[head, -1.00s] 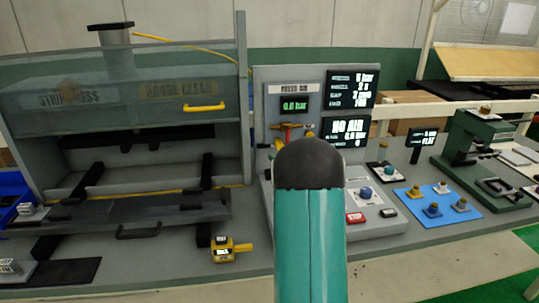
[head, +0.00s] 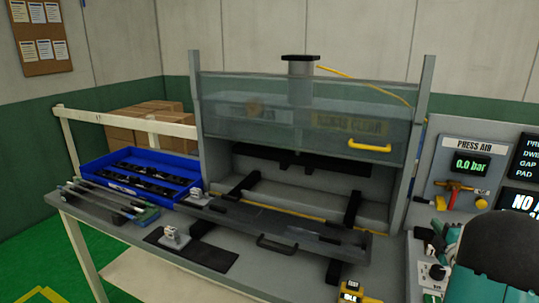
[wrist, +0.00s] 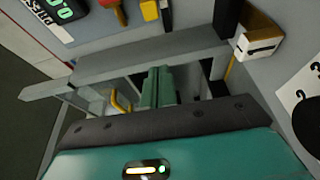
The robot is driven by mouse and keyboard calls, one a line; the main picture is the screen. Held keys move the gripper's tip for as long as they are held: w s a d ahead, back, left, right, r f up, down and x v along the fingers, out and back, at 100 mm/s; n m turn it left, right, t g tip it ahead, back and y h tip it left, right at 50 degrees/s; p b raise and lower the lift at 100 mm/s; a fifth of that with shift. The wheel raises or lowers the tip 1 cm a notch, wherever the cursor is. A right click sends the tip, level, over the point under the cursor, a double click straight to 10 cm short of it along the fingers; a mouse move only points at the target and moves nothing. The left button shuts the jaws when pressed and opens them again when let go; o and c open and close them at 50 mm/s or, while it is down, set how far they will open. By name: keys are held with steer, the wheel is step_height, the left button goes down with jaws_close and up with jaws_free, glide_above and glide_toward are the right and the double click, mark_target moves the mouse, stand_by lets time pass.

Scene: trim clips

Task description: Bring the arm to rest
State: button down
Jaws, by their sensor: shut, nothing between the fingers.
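My arm (head: 495,262), teal with a black rounded joint, fills the lower right corner of the head view, in front of the right part of the bench. In the wrist view my gripper (wrist: 157,74) shows as green fingers close together at the middle, beyond the dark band of my wrist. It is shut and empty. A grey post and part of the press's clear guard lie beyond the fingers in that view. My arm hides part of the bench at the right in the head view.
The press with its clear guard (head: 290,125) and yellow handle (head: 369,146) stands mid-bench. A blue tray (head: 137,177) of dark strips sits at left. A yellow device (head: 358,294) is at the front edge. The press air panel (head: 466,166) is at right, near my arm.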

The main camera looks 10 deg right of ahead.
steer(key=w+a+r+m+g+h, duration=0.1)
steer(key=w+a+r+m+g, duration=0.1)
steer(key=a+r+m, duration=0.45)
steer(key=s+a+r+m+g, duration=0.2)
steer(key=a, duration=0.6)
steer(key=s+a+r+m+g, duration=0.1)
steer(key=s+a+m+g, duration=0.15)
steer(key=a, duration=0.55)
steer(key=s+a+f+m+g+y, duration=0.2)
steer(key=s+a, duration=0.8)
steer(key=a, duration=0.1)
steer(key=s+a+f+m+g+y, duration=0.1)
steer(key=s+a+f+g+y, duration=0.1)
steer(key=s+a, duration=0.9)
steer(key=shift+s+a+m+g+y, duration=0.15)
steer(key=shift+a+m+g+y, duration=0.3)
steer(key=shift+g+y, duration=0.3)
steer(key=shift+d, duration=0.15)
